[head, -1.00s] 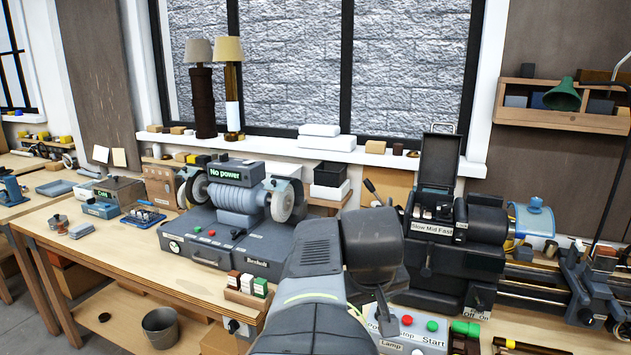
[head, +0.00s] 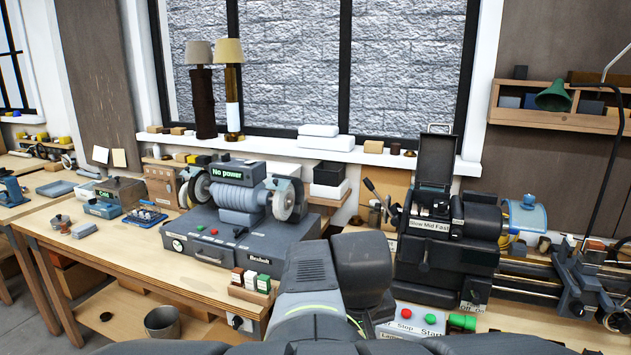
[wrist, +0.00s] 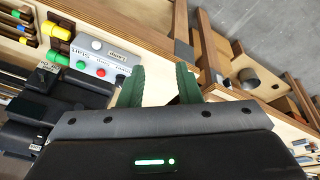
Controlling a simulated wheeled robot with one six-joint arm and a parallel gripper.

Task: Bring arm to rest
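My gripper shows in the wrist view (wrist: 160,88) with its two green fingers spread apart. Nothing is held between them, and the gap shows pale bench surface and the bench edge behind it. In the head view my dark arm fills the bottom middle, in front of the workbench (head: 110,250). The gripper itself cannot be made out in that view. The control box (wrist: 97,58) with red and green buttons lies left of the fingers in the wrist view, apart from them. Its Stop and Start labels show in the head view (head: 412,318), partly behind my arm.
A grinder (head: 240,215) marked "No power" stands on the bench left of my arm. A lathe (head: 450,235) stands to the right. Small coloured blocks (head: 250,282) sit at the bench edge. A metal bucket (head: 162,323) is on the lower shelf. Two lamps (head: 229,90) stand on the sill.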

